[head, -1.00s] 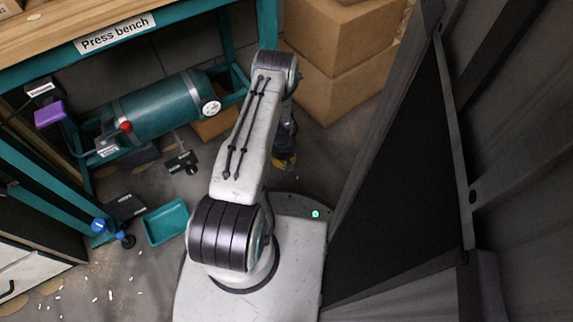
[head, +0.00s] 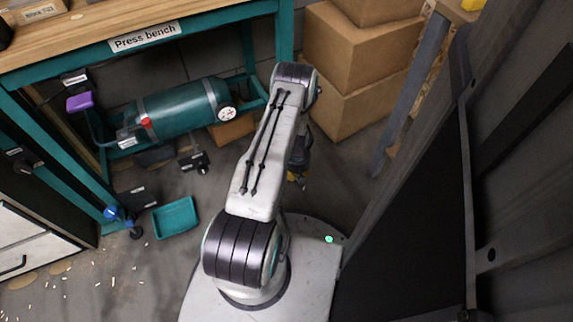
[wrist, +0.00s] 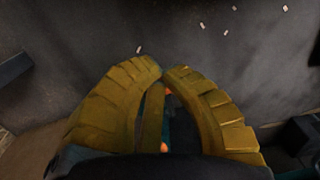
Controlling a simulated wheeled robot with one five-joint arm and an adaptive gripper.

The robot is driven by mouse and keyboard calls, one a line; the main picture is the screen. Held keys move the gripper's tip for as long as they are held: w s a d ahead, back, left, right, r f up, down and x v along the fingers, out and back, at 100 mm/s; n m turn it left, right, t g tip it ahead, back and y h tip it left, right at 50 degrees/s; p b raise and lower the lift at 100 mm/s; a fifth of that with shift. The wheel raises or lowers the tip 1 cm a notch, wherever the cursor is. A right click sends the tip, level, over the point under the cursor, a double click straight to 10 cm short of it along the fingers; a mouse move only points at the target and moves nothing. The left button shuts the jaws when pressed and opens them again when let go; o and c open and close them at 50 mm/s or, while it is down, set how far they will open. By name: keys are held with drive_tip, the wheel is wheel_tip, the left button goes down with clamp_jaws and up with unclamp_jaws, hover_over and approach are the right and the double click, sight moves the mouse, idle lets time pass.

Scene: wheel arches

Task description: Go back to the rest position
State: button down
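My gripper (head: 298,180) hangs low beside my arm in the head view, above the grey floor and left of the cardboard boxes. My arm's link hides part of it. In the wrist view its two ribbed yellow fingers (wrist: 166,72) curve in until their tips nearly meet, so it looks shut. Small orange and teal patches show in the narrow gap between the fingers, but I cannot tell what they are. No held object is clearly visible.
The Press bench (head: 195,22) stands at the back left, with a teal tank (head: 180,108) beneath it. A teal tray (head: 176,218) lies on the floor. Stacked cardboard boxes (head: 360,60) stand behind my gripper. A dark panel (head: 410,220) is close on my right. Small scraps litter the floor at left.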

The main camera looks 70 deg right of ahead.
idle(0.4)
